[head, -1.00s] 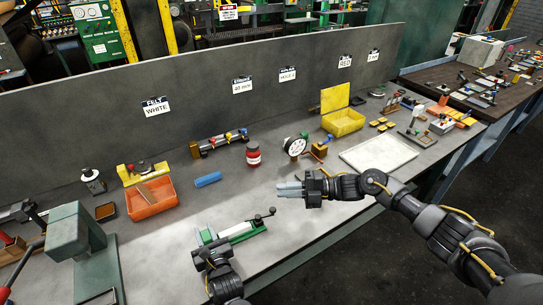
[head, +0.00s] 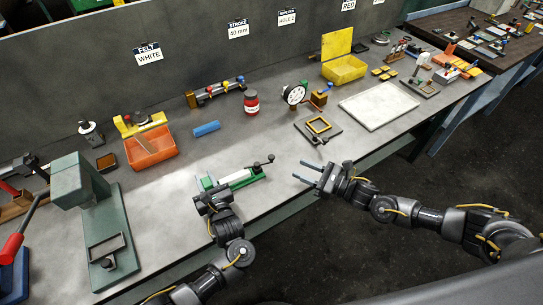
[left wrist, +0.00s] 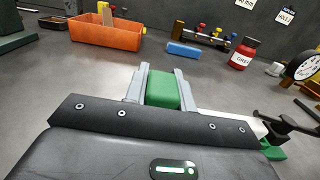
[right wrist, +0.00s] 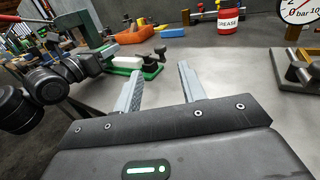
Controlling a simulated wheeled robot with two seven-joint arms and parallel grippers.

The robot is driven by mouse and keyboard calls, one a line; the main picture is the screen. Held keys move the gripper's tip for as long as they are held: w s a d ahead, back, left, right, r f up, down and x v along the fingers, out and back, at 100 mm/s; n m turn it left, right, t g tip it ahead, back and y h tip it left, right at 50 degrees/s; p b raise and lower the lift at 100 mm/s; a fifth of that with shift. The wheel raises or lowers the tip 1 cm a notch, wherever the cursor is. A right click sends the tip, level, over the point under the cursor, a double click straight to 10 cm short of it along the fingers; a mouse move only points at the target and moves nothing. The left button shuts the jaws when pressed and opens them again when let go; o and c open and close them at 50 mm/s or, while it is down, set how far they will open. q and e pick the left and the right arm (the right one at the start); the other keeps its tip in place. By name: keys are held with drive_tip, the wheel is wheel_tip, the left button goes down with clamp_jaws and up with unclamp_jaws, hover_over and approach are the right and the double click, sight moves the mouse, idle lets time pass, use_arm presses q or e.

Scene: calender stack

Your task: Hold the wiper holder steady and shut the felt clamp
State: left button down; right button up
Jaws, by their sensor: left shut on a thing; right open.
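The wiper holder (head: 240,178) is a long green base with a white strip, lying on the bench. It also shows in the left wrist view (left wrist: 236,124) and the right wrist view (right wrist: 124,62). The clamp lever with a black knob (head: 271,158) is at its right end and sticks up and outward. My left gripper (head: 205,188) is shut on the green block (left wrist: 162,93) at the holder's left end. My right gripper (head: 302,172) is open and empty, right of the lever and apart from it, near the bench's front edge.
A dark plate with a yellow frame (head: 318,127) lies behind my right gripper. A white tray (head: 380,106) is further right. A green press (head: 90,210) is at left.

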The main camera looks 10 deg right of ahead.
sight(273, 157)
drive_tip(key=x, duration=1.2)
